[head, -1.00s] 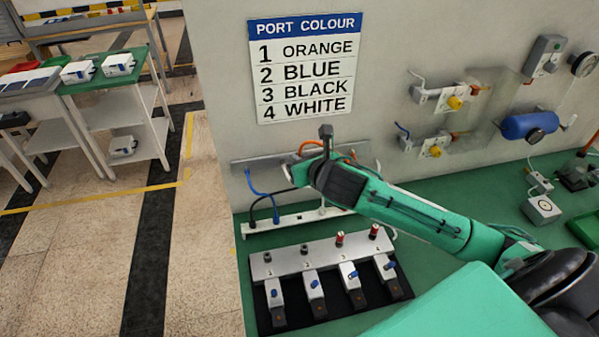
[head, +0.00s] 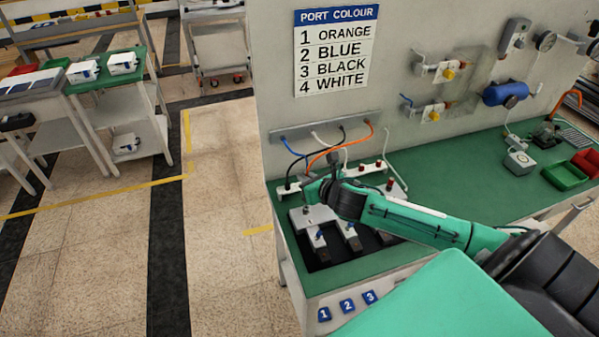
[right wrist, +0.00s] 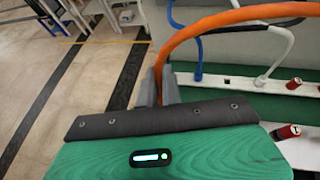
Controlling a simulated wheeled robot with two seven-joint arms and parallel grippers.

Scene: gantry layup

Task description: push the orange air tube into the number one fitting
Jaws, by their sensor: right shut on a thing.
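The orange air tube (head: 325,152) runs from the wall rail in an arch down to my right gripper (head: 307,190). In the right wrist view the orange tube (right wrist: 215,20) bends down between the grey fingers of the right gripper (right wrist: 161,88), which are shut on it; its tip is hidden. The gripper is over the left end of the fitting block (head: 323,212). A grey fitting (head: 306,210) shows just below the gripper, and I cannot tell whether the tube touches it. The blue number one label (head: 324,314) is leftmost on the bench front. My left gripper is not in view.
Blue (head: 291,147), white and black tubes hang from the wall rail (head: 300,131) behind the gripper. Red fittings (right wrist: 293,83) show in the right wrist view. The port colour sign (head: 335,50) lists 1 as orange.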

